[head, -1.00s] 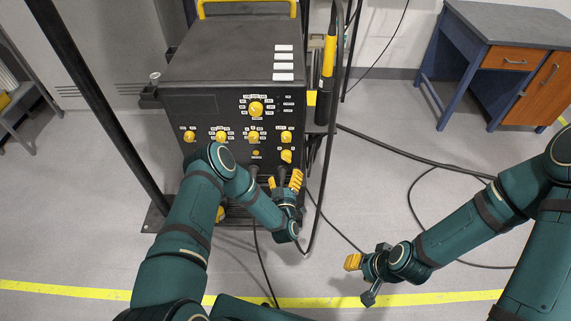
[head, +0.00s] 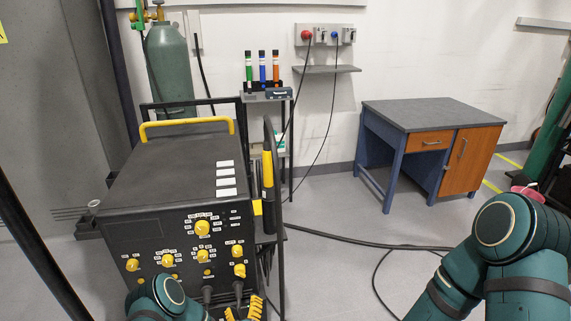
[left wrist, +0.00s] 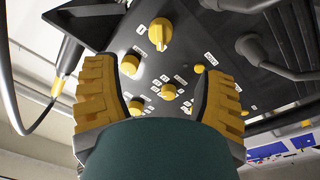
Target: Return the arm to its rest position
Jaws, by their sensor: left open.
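My left arm (head: 160,300) reaches in at the bottom left of the head view, in front of the black machine (head: 165,185) with yellow knobs. My left gripper (head: 245,308) shows only in part at the bottom edge, with its yellow ribbed fingers just below the lower right of the panel. In the left wrist view my left gripper (left wrist: 158,72) is open. Its fingers stand wide apart with nothing between them, and the knobbed panel (left wrist: 185,75) lies beyond. My right arm (head: 490,260) shows at the bottom right of the head view, but its gripper is out of view.
Black cables (head: 370,242) run across the floor on the right. A blue desk (head: 430,115) with orange fronts stands by the wall. A green gas cylinder (head: 170,65) stands behind the machine. Dark posts rise at the left. Floor between machine and desk is mostly clear.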

